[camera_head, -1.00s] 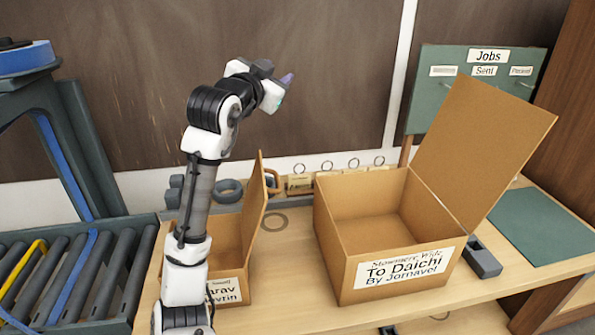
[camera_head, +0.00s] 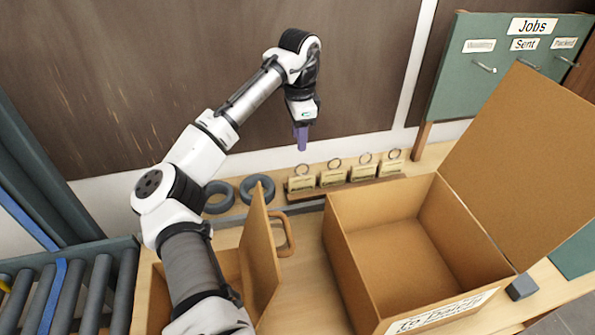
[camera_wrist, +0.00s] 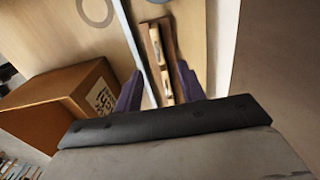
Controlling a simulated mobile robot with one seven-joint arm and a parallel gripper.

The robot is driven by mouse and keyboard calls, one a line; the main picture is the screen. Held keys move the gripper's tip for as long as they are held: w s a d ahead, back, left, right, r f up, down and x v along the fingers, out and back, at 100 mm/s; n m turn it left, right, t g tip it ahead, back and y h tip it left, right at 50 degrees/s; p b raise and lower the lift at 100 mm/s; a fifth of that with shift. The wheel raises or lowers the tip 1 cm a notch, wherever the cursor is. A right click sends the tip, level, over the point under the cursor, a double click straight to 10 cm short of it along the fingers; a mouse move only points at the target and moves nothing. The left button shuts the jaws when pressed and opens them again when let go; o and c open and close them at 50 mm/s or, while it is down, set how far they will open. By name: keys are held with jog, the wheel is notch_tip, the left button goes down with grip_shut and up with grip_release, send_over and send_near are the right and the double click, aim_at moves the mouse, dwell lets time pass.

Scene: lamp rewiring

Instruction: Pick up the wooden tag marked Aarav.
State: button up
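Several wooden tags, each with a ring on top, stand in a row on a wooden rack (camera_head: 350,190) at the back of the bench. They include a left-end tag (camera_head: 301,184), a second tag (camera_head: 332,178), a third (camera_head: 363,174) and a right-end tag (camera_head: 391,167). Their lettering is too small to read, so I cannot tell which is marked Aarav. My gripper (camera_head: 301,142) hangs above the left end of the row, pointing down. In the wrist view its purple fingers are apart and empty (camera_wrist: 160,69), with the tag rack (camera_wrist: 167,30) showing beyond and between them.
A large open box (camera_head: 350,270) labelled to Daichi stands in front of the rack. A smaller open box (camera_head: 262,250) is at left, partly behind my arm. Grey rings (camera_head: 258,188) lie left of the tags. A green Jobs board (camera_head: 505,85) stands at right.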

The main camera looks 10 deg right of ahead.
jog(key=b, duration=0.4)
send_over(300, 175)
notch_tip(300, 175, down, 7)
jog(key=shift+w+a+f, duration=0.1)
jog(key=shift+w, duration=0.05)
notch_tip(300, 175, down, 6)
jog(key=b, duration=0.7)
jog(key=shift+f, duration=0.15)
grip_shut()
